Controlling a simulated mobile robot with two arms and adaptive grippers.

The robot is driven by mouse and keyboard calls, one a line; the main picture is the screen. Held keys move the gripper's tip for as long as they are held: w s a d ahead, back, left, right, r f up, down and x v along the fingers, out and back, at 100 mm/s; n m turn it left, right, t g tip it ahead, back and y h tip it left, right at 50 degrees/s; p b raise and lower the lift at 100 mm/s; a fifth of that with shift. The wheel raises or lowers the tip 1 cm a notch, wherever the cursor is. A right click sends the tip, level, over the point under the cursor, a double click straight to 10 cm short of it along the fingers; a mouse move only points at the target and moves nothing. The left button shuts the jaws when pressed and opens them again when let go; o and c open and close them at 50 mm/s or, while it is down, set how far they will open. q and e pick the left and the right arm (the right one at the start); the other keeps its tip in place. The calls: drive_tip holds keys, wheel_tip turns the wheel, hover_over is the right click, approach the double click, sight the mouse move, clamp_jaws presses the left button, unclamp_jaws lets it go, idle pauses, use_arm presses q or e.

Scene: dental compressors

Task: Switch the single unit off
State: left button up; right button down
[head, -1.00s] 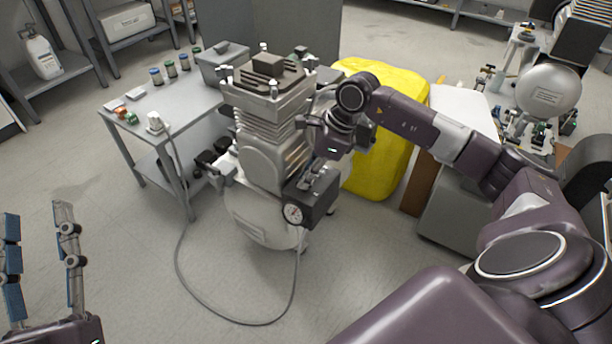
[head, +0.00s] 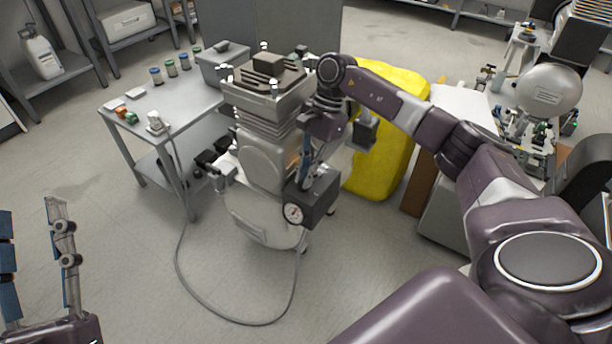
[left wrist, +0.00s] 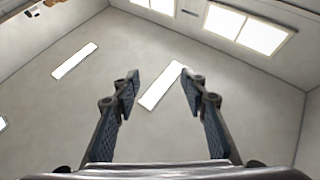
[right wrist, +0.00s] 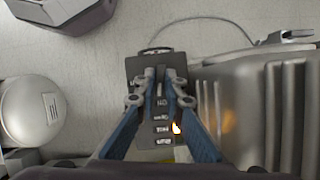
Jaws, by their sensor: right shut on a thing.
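The single unit is a compressor (head: 262,160) with a grey ribbed pump on a pale round tank. A dark switch box (head: 320,196) with a round gauge (head: 293,213) is on its front right. The box also shows in the right wrist view (right wrist: 138,66), with small pale labels on its face. My right gripper (head: 304,183) points down at the top of the box. In the right wrist view its fingers (right wrist: 166,72) are close together, shut on the box's switch knob, which they mostly hide. My left gripper (head: 31,208) is open and empty, far left, fingers up.
A grey table (head: 180,100) with small jars stands behind left of the unit. A yellow-covered object (head: 385,150) stands close behind right. A hose (head: 182,275) loops over the floor in front. Another machine with a round tank (head: 549,90) is at far right.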

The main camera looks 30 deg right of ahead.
use_arm(q)
drive_tip(key=shift+s+r+t, duration=0.6)
drive_tip(key=shift+s+r, duration=0.15)
drive_tip(key=shift+r, duration=0.25)
use_arm(e)
drive_tip(key=shift+w+n+g, duration=0.1)
drive_tip(key=shift+n+g, duration=0.3)
drive_tip(key=shift+n, duration=0.6)
use_arm(q)
drive_tip(key=shift+a, duration=0.1)
use_arm(e)
drive_tip(key=c, duration=2)
unclamp_jaws()
drive_tip(key=v, duration=1.2)
drive_tip(key=shift+a, duration=0.15)
